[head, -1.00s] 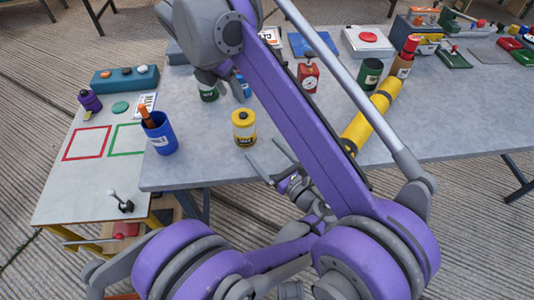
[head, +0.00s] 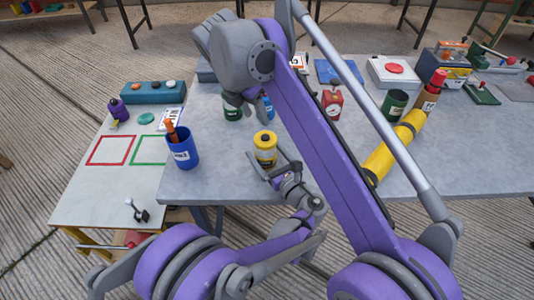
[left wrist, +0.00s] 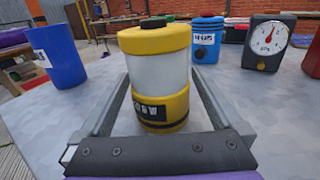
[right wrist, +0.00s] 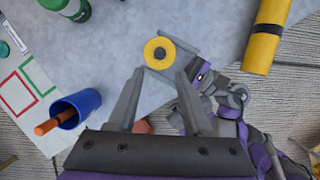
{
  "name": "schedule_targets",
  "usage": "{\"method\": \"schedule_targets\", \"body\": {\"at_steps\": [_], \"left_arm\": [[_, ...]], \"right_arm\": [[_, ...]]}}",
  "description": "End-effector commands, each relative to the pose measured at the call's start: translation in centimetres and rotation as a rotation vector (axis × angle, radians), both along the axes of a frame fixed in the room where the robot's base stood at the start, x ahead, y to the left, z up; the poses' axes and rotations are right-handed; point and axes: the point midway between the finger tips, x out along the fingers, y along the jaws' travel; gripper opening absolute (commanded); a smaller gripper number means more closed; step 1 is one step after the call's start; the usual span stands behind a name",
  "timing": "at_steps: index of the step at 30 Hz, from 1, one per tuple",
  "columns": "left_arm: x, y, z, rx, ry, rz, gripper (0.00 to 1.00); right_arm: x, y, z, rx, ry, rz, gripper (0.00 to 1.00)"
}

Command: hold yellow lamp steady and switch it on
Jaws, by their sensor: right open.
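The yellow lamp (head: 265,148) stands upright on the grey table, with yellow top and base, a pale middle and a black knob on top. It fills the middle of the left wrist view (left wrist: 158,80), and the right wrist view shows its top (right wrist: 160,52) from above. My left gripper (head: 270,165) is low at the table, its open fingers on either side of the lamp, with gaps visible. My right gripper (right wrist: 160,74) is open and empty, above the table and pointing down, with the lamp just beyond its fingertips. In the head view its fingers are partly hidden.
A blue cup (head: 183,148) with an orange-handled tool stands left of the lamp. A yellow cylinder (head: 395,148) lies at the right. Table around the lamp is clear.

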Motion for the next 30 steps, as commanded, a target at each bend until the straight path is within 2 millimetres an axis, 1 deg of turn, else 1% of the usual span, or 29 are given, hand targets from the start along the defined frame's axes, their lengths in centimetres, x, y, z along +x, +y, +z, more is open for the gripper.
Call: {"method": "schedule_targets", "body": {"at_steps": [1, 2, 3, 5, 6, 8, 9, 11, 12, 16, 17, 18, 20, 21, 25, 26, 30], "left_arm": [[-0.01, -0.01, 0.0, 0.0, 0.0, 0.0, 0.93], [-0.01, -0.01, 0.0, 0.0, 0.0, 0.0, 0.87], [-0.02, -0.01, 0.0, 0.0, 0.0, 0.0, 0.8], [-0.02, -0.01, 0.0, 0.0, 0.0, 0.0, 0.69], [-0.03, -0.02, 0.0, 0.0, 0.0, 0.0, 0.62], [-0.03, -0.02, 0.0, 0.0, 0.0, 0.0, 0.51], [-0.03, -0.02, 0.0, 0.0, 0.0, 0.0, 0.44], [-0.03, -0.02, 0.0, 0.0, 0.0, 0.0, 0.33], [-0.03, -0.02, 0.0, 0.0, 0.0, 0.0, 0.26], [-0.03, -0.02, 0.0, 0.0, 0.0, 0.0, 0.03], [-0.03, -0.02, 0.0, 0.0, 0.0, 0.0, 0.0], [-0.03, -0.02, 0.0, 0.0, 0.0, 0.0, 0.0], [-0.04, -0.01, 0.0, 0.0, 0.0, 0.0, 0.0], [-0.03, -0.02, 0.0, 0.0, 0.0, 0.0, 0.0], [-0.03, -0.02, 0.0, 0.0, 0.0, 0.0, 0.0], [-0.03, -0.02, 0.0, 0.0, 0.0, 0.0, 0.0], [-0.03, -0.02, 0.0, 0.0, 0.0, 0.0, 0.0]], "right_arm": [[0.0, 0.0, 0.0, 0.0, 0.0, 0.0, 0.5], [0.0, 0.0, 0.0, 0.0, 0.0, 0.0, 0.5], [0.0, 0.0, 0.0, 0.0, 0.0, 0.0, 0.5], [0.0, 0.0, 0.0, 0.0, 0.0, 0.0, 0.5], [0.0, 0.0, 0.0, 0.0, 0.0, 0.0, 0.5], [0.0, 0.0, 0.0, 0.0, 0.0, 0.0, 0.5], [0.0, 0.0, 0.0, 0.0, 0.0, 0.0, 0.5], [0.0, 0.0, 0.0, 0.0, 0.0, 0.0, 0.5], [0.0, 0.0, 0.0, 0.0, 0.0, 0.0, 0.5], [0.0, 0.0, 0.0, 0.0, 0.0, 0.0, 0.5], [0.0, 0.0, 0.0, 0.0, 0.0, 0.0, 0.5], [0.0, 0.0, 0.0, 0.0, 0.0, 0.0, 0.43], [0.0, 0.0, 0.0, 0.0, 0.0, 0.0, 0.32], [0.0, 0.0, 0.0, 0.0, 0.0, 0.0, 0.25], [0.0, 0.0, 0.0, 0.0, 0.0, 0.0, 0.01], [0.0, 0.0, 0.0, 0.0, 0.0, 0.0, 0.0], [0.0, 0.0, 0.0, 0.0, 0.0, 0.0, 0.0]]}}
